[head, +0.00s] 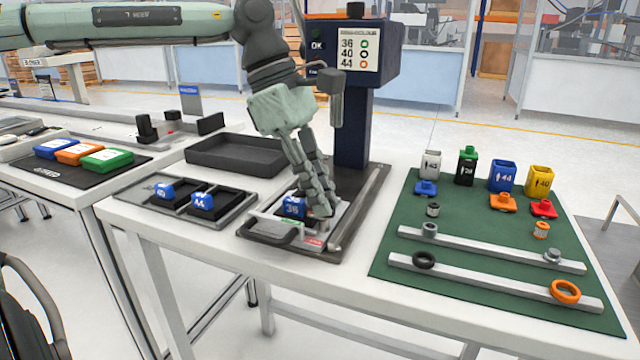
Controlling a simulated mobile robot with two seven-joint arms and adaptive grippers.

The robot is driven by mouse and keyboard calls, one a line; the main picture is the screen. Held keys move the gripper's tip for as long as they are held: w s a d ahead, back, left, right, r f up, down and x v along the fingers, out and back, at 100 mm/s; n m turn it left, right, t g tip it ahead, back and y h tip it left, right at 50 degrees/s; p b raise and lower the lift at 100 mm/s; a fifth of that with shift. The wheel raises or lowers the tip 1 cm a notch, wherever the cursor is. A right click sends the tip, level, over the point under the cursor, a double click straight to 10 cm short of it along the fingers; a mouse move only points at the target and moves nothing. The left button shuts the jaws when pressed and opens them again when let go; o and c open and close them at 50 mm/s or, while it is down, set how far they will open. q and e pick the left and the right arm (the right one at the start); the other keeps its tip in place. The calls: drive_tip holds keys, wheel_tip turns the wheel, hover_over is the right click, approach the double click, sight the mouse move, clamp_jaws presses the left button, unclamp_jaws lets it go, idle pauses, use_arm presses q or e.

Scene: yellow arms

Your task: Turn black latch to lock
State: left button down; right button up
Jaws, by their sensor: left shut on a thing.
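My left gripper (321,212) reaches down into the fixture (262,238) at the front middle of the table. Its fingers are shut just right of the blue block marked 36 (293,206), which sits in the fixture. The black latch is between or behind the fingertips, mostly hidden by them, so its angle cannot be told. A dark looped handle (270,232) lies at the fixture's front left. My right gripper is out of view.
A dark post with a display (360,50) stands behind the fixture. A tray (180,222) with two blue blocks is to the left, an empty black bin (235,153) behind it. A green mat (390,250) with several small parts and bars lies right.

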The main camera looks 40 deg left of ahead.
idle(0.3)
use_arm(q)
drive_tip(key=c, duration=1.8)
unclamp_jaws()
drive_tip(key=shift+c, duration=0.2)
drive_tip(key=v, duration=1.2)
